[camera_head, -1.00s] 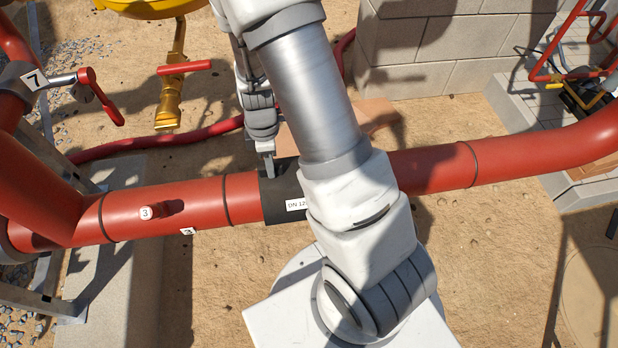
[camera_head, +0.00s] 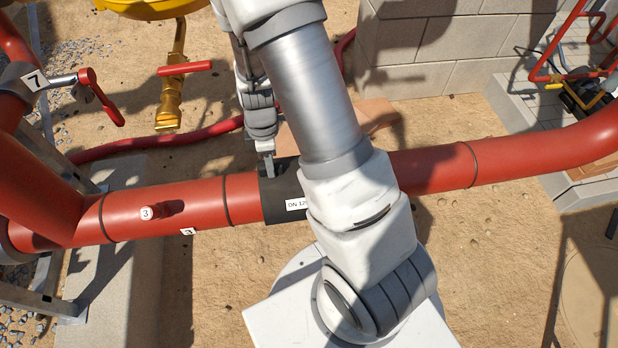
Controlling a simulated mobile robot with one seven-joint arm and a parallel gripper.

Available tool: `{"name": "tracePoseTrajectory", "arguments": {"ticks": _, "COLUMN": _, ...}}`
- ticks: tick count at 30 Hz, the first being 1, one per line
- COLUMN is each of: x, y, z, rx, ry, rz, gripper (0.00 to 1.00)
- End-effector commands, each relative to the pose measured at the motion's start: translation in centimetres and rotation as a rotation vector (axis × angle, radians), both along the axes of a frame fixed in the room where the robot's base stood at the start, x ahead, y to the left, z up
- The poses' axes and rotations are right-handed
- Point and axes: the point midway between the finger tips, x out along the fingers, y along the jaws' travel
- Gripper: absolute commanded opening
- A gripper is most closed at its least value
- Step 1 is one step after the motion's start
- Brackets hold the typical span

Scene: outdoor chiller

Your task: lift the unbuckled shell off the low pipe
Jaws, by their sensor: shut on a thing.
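The black shell (camera_head: 282,184) with a white label starting "DN 12" sits around the low red pipe (camera_head: 430,170). Its right part is hidden behind my arm. My gripper (camera_head: 268,170) comes down from above at the shell's upper left edge and is shut on the shell there. The fingertips are small and partly lost against the dark shell. I see no gap between shell and pipe from this side.
A red-handled valve marked 7 (camera_head: 60,80) stands at the upper left. A yellow valve (camera_head: 170,100) hangs behind the pipe. A red hose (camera_head: 160,138) runs over the sand. A block wall (camera_head: 440,45) stands at the back. Sand in front right is open.

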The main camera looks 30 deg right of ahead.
Motion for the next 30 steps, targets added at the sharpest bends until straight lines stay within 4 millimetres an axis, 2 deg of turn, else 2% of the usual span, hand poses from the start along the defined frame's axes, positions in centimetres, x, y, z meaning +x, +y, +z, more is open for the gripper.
{"name": "tracePoseTrajectory", "arguments": {"ticks": 17, "x": 0.0, "y": 0.0, "z": 1.1, "rx": 0.000, "ry": 0.000, "rz": -0.001, "gripper": 0.00}}
{"name": "tracePoseTrajectory", "arguments": {"ticks": 30, "x": 0.0, "y": 0.0, "z": 4.0, "rx": 0.001, "ry": -0.001, "rz": -0.002, "gripper": 0.00}}
